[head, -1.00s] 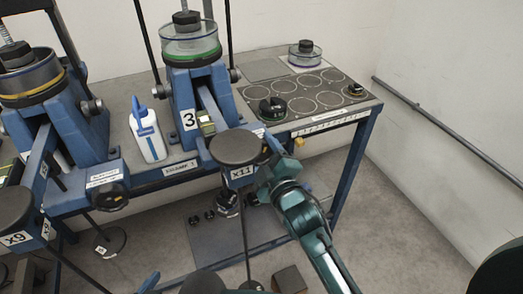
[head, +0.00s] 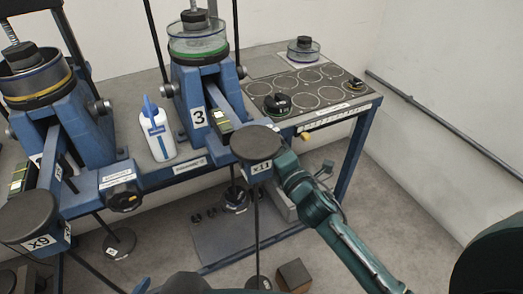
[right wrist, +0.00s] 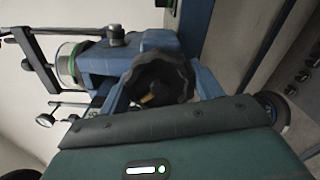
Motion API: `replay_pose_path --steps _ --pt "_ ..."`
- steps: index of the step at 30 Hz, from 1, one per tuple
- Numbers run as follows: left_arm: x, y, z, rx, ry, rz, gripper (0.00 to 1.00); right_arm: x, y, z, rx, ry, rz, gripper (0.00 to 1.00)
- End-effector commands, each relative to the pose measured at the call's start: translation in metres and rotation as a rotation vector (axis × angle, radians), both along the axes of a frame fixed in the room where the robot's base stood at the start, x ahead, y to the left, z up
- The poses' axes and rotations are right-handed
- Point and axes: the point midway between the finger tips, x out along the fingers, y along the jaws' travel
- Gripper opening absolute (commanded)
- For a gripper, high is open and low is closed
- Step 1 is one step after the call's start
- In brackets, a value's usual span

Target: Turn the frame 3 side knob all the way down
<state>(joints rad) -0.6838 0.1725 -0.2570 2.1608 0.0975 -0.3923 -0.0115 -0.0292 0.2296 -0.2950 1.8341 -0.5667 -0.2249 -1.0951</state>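Frame 3 (head: 190,85) is a blue lever frame with a "3" label and a green-rimmed clear dish on top. Its blue lever ends in a round black disc (head: 256,143) marked X11. In the right wrist view a black scalloped side knob (right wrist: 158,82) sits on the blue frame, just beyond my gripper body. My right arm (head: 315,205) reaches in from the lower right, and its gripper end lies behind the disc beside frame 3. My left gripper is not clearly seen.
Another frame (head: 62,115) with an X9 lever stands at left. A white bottle with a blue cap (head: 158,132) stands between the frames. The bench's right side holds a plate with circles (head: 310,88) and black weights. A lower shelf (head: 220,240) and floor weights lie below.

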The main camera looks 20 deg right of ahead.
Motion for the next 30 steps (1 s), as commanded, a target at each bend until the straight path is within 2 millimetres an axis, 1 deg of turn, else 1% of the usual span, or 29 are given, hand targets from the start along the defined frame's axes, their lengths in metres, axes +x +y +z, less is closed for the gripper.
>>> replay_pose_path --steps 1,6,14,27,30 --pt "0.000 0.000 -0.001 0.002 0.000 -0.002 0.82 -0.002 0.003 -0.002 0.007 0.004 0.004 0.69" --pt "-0.001 -0.001 -0.002 0.000 0.001 -0.005 0.82 -0.002 0.003 -0.002 0.008 0.004 0.004 0.82" --pt "0.001 -0.003 0.001 -0.004 -0.003 -0.006 0.82 -0.004 0.002 -0.002 0.010 0.005 0.002 0.82" --pt "0.002 0.000 0.009 -0.003 -0.004 0.000 0.82 -0.053 -0.007 -0.002 0.011 0.006 0.002 0.82" --pt "0.002 0.000 0.010 -0.002 -0.004 0.001 0.82 -0.059 -0.008 -0.002 0.011 0.005 0.002 0.82"
